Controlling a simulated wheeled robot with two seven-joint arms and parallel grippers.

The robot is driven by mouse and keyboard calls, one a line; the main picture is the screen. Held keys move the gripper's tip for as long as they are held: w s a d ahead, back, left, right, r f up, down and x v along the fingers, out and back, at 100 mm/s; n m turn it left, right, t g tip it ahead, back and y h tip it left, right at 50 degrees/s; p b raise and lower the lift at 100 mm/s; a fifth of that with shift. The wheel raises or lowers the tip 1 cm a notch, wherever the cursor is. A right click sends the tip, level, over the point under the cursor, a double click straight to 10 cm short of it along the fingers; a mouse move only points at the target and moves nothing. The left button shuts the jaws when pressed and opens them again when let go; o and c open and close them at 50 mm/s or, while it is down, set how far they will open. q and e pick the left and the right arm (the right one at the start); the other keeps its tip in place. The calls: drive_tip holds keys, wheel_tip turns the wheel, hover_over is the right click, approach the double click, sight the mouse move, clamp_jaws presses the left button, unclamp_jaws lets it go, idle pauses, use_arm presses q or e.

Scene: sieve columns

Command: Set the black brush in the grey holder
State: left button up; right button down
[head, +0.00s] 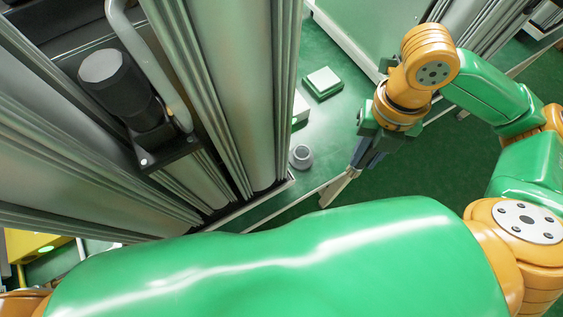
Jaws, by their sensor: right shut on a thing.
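The grey holder (301,157) is a small round cup standing upright on the green surface, just right of the tall metal column. My right gripper (345,180) points down and to the left, to the right of the holder and apart from it. It is shut on the black brush, which I can hardly make out: the dark and pale parts at the gripper's end blend together, and the wrist hides some of them. My left gripper is not in view.
Tall grey metal columns (235,80) with a black motor (118,88) fill the left side. A pale cabinet (365,35) stands at the back. The green floor (445,170) is clear to the right.

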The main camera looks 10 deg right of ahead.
drive_tip(key=w+a+f, duration=0.2)
drive_tip(key=w+f, duration=0.1)
drive_tip(key=f, duration=0.1)
drive_tip(key=w+a+f+p, duration=0.1)
drive_tip(key=w+a+f, duration=0.2)
drive_tip(key=w+f, duration=0.1)
drive_tip(key=w+a+f, duration=0.2)
drive_tip(key=w+f, duration=0.1)
drive_tip(key=f, duration=0.2)
drive_tip(key=shift+w+a+p, duration=0.15)
drive_tip(key=shift+w+p, duration=0.25)
drive_tip(key=shift+a+f, duration=0.1)
drive_tip(key=shift+f, duration=0.15)
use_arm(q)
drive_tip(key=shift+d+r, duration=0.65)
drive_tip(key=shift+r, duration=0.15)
use_arm(e)
drive_tip(key=c, duration=0.7)
unclamp_jaws()
drive_tip(key=shift+c, duration=0.2)
drive_tip(key=shift+r, duration=0.35)
use_arm(q)
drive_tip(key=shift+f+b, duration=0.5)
drive_tip(key=shift+b, duration=0.2)
use_arm(e)
wheel_tip(320, 180, up, 12)
drive_tip(key=w, duration=0.1)
drive_tip(key=shift+w+d+f, duration=0.2)
drive_tip(key=shift+d, duration=0.1)
